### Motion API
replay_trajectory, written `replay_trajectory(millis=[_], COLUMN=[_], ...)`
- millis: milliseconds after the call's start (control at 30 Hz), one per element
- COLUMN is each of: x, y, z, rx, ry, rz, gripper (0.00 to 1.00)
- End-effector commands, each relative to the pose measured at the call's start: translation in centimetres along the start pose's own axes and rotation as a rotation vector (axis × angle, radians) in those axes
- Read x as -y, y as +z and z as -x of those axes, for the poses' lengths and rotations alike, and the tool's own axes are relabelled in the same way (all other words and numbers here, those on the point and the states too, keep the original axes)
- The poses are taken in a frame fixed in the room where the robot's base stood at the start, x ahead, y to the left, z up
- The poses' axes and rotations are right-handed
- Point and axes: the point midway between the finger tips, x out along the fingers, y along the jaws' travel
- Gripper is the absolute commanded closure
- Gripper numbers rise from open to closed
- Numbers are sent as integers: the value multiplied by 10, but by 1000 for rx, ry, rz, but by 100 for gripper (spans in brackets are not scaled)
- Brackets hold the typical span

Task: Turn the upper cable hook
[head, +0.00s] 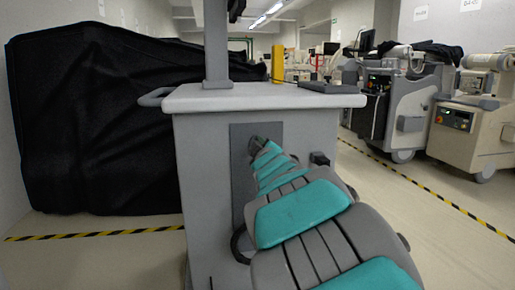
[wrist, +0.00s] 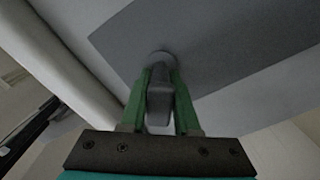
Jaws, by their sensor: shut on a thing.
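The upper cable hook (wrist: 159,98) is a grey piece with a round base on the dark grey panel, seen in the wrist view. My gripper (wrist: 160,82) has its two green fingers closed on either side of it. In the head view, my gripper (head: 257,143) is at the upper part of the dark panel (head: 240,165) on the front of the grey cart (head: 208,165). My own arm covers much of the panel there, and the hook is mostly hidden behind the gripper.
A dark curved piece (head: 238,246) shows low on the cart, beside my arm. A small dark knob-like part (head: 319,158) sticks out right of the panel. A black-covered cart (head: 95,120) stands left; other equipment carts (head: 400,105) stand right beyond striped floor tape.

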Motion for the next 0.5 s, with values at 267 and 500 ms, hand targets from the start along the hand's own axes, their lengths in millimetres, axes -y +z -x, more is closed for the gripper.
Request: replay_trajectory(millis=[267,500], x=[2,1], y=[2,3], z=[0,0], rx=[3,2], ry=[-4,-3], rz=[-267,-493], gripper=[100,100])
